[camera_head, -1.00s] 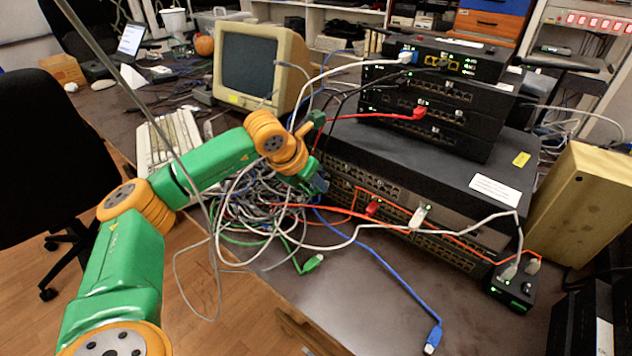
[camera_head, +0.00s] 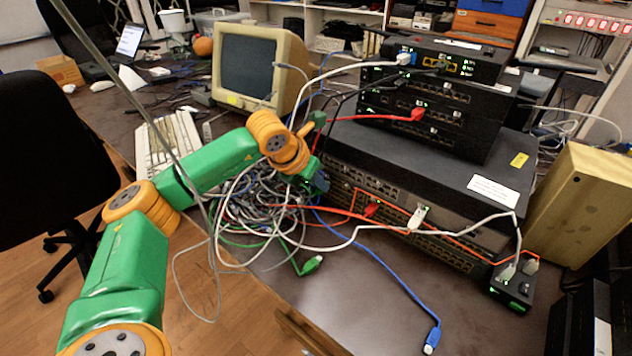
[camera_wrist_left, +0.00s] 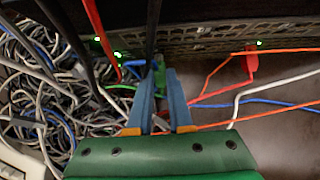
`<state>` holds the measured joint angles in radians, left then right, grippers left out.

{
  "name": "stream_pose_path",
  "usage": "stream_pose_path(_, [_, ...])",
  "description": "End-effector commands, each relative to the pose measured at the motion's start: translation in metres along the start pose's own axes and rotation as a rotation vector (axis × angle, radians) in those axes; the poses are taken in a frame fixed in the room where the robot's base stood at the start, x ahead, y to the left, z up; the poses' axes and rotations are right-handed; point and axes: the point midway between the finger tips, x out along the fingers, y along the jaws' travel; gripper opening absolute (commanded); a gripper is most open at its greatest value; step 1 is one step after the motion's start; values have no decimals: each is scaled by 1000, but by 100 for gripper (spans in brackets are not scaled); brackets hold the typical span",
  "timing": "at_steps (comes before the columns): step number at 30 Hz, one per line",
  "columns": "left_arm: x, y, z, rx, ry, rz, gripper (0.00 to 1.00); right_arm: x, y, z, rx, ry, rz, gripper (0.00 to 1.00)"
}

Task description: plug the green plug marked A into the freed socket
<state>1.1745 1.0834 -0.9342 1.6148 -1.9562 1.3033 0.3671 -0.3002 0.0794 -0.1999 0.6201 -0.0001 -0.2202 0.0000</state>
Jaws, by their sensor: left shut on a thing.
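A green plug (camera_head: 312,264) on a green cable lies on the table in front of the large switch (camera_head: 440,181); I cannot read its mark. My left gripper (camera_head: 320,183) is at the left end of the large switch's front. In the left wrist view its blue fingers (camera_wrist_left: 161,100) are shut on a small, dark greenish plug-like thing (camera_wrist_left: 158,76), partly hidden between them. A black cable (camera_wrist_left: 153,30) runs down to the fingertips; I cannot tell if it joins that thing. I cannot make out which socket is free. My right gripper is not in view.
A cable tangle (camera_head: 255,205) lies left of the switch. A red plug (camera_head: 372,208) and a white plug (camera_head: 418,217) sit in its front. A blue cable's plug (camera_head: 432,342) lies at the table's front. Smaller switches (camera_head: 440,100) are stacked on top.

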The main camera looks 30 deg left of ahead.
Motion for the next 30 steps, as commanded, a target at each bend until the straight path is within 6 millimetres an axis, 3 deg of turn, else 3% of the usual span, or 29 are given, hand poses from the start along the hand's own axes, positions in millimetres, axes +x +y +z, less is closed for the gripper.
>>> stream_pose_path(30, [4,0,7,0,-1,0,0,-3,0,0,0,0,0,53])
